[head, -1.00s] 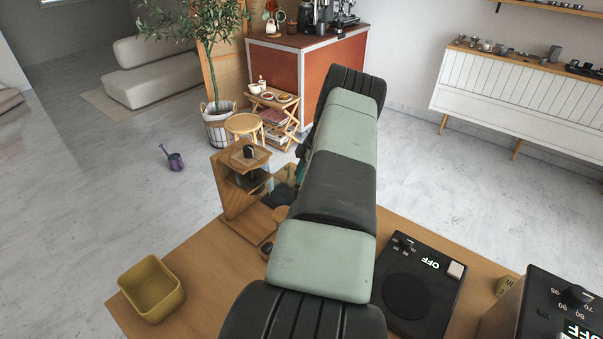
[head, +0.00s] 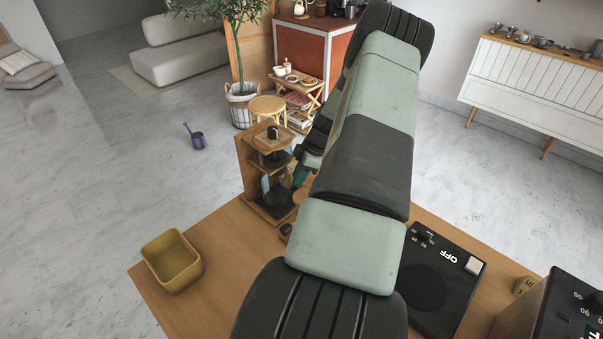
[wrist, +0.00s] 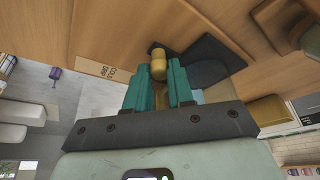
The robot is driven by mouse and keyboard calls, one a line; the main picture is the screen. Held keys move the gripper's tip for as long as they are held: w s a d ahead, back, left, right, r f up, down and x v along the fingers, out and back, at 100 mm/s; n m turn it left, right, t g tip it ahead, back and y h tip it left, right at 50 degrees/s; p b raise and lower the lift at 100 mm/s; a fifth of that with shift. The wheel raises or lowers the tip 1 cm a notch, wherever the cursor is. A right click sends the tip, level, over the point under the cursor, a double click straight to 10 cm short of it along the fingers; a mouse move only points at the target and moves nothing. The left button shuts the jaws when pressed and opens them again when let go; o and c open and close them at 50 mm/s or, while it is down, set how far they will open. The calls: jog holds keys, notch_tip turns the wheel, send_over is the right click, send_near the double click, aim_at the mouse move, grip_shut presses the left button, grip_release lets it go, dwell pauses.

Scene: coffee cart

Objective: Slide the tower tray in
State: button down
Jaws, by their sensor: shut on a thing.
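The wooden tower (head: 252,165) stands upright at the table's far left edge, with dark shelves and glass parts inside. In the wrist view, my gripper's teal fingers (wrist: 158,88) are closed around a brass knob (wrist: 158,65). A dark flat piece (wrist: 210,62), apparently the tray, lies just beyond and to the right of the knob. Whether the knob joins it is unclear. In the head view, the gripper (head: 300,176) is beside the tower's right side and partly covered by my arm. How far the tray sticks out is hidden there.
A yellow square bin (head: 172,262) stands at the table's left corner. A black scale (head: 440,275) reading OFF lies right of my arm, and a black appliance (head: 550,310) is further right. Wooden tabletop (head: 225,245) is clear between bin and tower.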

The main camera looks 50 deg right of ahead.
jog(key=c, duration=1)
grip_release()
jog(key=shift+a, duration=0.35)
jog(key=shift+d, duration=0.1)
jog(key=shift+s+d+r, duration=0.1)
jog(key=shift+d+r, duration=0.05)
jog(key=shift+r, duration=0.1)
jog(key=v, duration=1)
jog(key=shift+r, duration=0.1)
